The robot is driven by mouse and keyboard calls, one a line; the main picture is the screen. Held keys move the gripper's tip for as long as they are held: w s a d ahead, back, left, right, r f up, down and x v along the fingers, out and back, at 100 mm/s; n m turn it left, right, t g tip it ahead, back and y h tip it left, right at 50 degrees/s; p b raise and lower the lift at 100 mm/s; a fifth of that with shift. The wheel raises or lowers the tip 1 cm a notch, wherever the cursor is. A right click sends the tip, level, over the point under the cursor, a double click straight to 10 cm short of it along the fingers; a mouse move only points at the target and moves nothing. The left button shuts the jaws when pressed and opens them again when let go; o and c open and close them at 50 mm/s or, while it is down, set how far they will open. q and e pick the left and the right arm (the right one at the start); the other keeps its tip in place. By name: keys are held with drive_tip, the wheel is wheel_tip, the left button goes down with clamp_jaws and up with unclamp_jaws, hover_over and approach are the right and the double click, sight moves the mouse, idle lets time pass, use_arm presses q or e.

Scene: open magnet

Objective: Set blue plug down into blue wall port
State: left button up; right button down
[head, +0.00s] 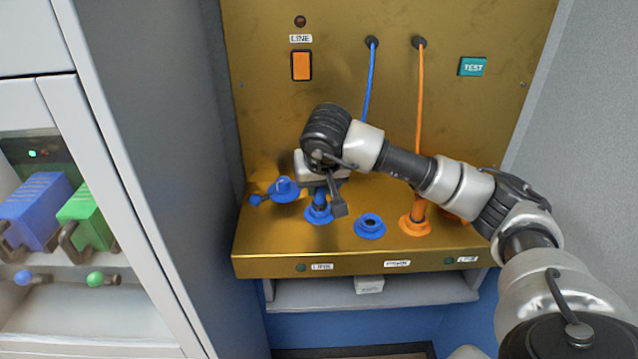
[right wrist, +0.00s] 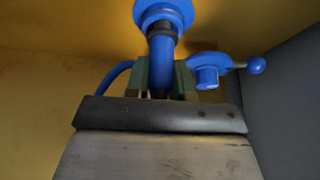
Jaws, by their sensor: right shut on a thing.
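The blue plug (head: 320,197) stands roughly upright at the left blue port (head: 319,216) on the gold ledge. My right gripper (head: 321,184) is above that port, shut on the plug, with the wrist hiding the plug's upper part. In the right wrist view the plug (right wrist: 161,52) sits between my fingers (right wrist: 162,82). Its dark collar meets the blue port ring (right wrist: 165,13); I cannot tell how deep it sits. A blue cable (head: 371,85) hangs from the back panel behind my arm. My left gripper is out of view.
A blue capped fitting with a ball handle (head: 284,190) is just left, close to my gripper. An empty blue port (head: 370,227) and an orange plug in its port (head: 415,226) are to the right. A grey cabinet (head: 140,130) stands left; a shelf (head: 420,290) is below.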

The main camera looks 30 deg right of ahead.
drive_tip(key=shift+f+b, duration=0.3)
drive_tip(key=shift+b, duration=0.05)
idle(0.3)
drive_tip(key=c, duration=0.9)
unclamp_jaws()
drive_tip(key=b+v, duration=0.1)
drive_tip(key=v, duration=1)
